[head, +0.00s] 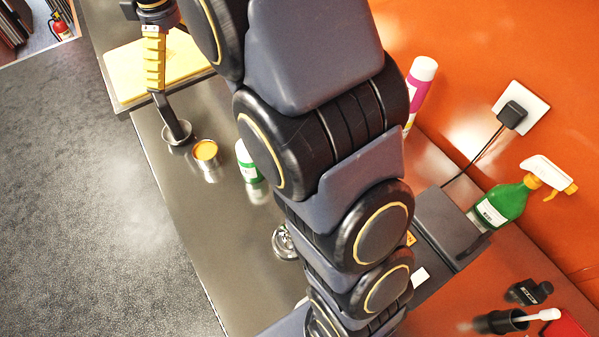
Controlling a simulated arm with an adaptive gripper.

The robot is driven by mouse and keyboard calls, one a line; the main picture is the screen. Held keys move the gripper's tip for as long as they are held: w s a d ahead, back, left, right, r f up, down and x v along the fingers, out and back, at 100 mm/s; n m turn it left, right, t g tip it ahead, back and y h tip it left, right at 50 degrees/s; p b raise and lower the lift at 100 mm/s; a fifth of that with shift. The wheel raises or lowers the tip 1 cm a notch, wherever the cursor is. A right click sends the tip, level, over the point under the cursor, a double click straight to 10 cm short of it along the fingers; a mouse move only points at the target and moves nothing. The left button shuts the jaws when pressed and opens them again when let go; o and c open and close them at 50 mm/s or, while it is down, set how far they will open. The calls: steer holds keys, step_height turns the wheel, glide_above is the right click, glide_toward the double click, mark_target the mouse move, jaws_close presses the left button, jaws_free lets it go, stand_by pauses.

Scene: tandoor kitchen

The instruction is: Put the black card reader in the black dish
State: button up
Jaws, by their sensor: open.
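My gripper (173,125) is at the upper left, pointing down, seen nearly edge-on, with a yellow ribbed part and a dark tip. It is open. Its tip overlaps a small round bowl (165,138); I cannot tell whether it is inside or above it. I cannot identify the black card reader with certainty. A small black block with pale marks (526,292) lies at the lower right, far from my gripper. No black dish is clearly visible; my arm hides much of the counter's middle.
Near my gripper are a metal cup with orange contents (205,151), a white-green bottle (247,162) and a yellow board (165,66). A dark grey box (448,228), green spray bottle (502,204) and black holder (497,322) are at the right. The left counter strip (210,225) is clear.

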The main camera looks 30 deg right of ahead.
steer(key=s+d+f+m, duration=0.1)
steer(key=s+m, duration=0.3)
steer(key=s, duration=1)
steer(key=s+d+f+m+g, duration=0.1)
steer(key=s+f+m, duration=0.2)
steer(key=s, duration=1.2)
steer(key=shift+d+f+m, duration=0.2)
steer(key=shift+m, duration=0.9)
